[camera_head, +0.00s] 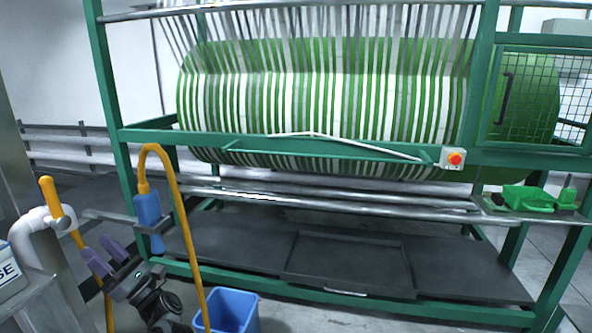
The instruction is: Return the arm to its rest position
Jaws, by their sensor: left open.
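My left gripper (104,255) is at the lower left, with its two purple fingertips pointing up and to the left. The fingers are apart, and I see nothing held between them. The yellow hose or rod behind the fingertips runs close to them; I cannot tell whether they touch. The dark wrist of my left arm (158,303) reaches down to the bottom edge. My right gripper is not in view.
A blue spray handle (149,218) on a yellow hose (184,222) hangs beside the green machine frame (108,85). A white pipe with a yellow-handled valve (52,203) stands left. A blue bucket (228,309) is on the floor. A red button (455,158) sits on the frame.

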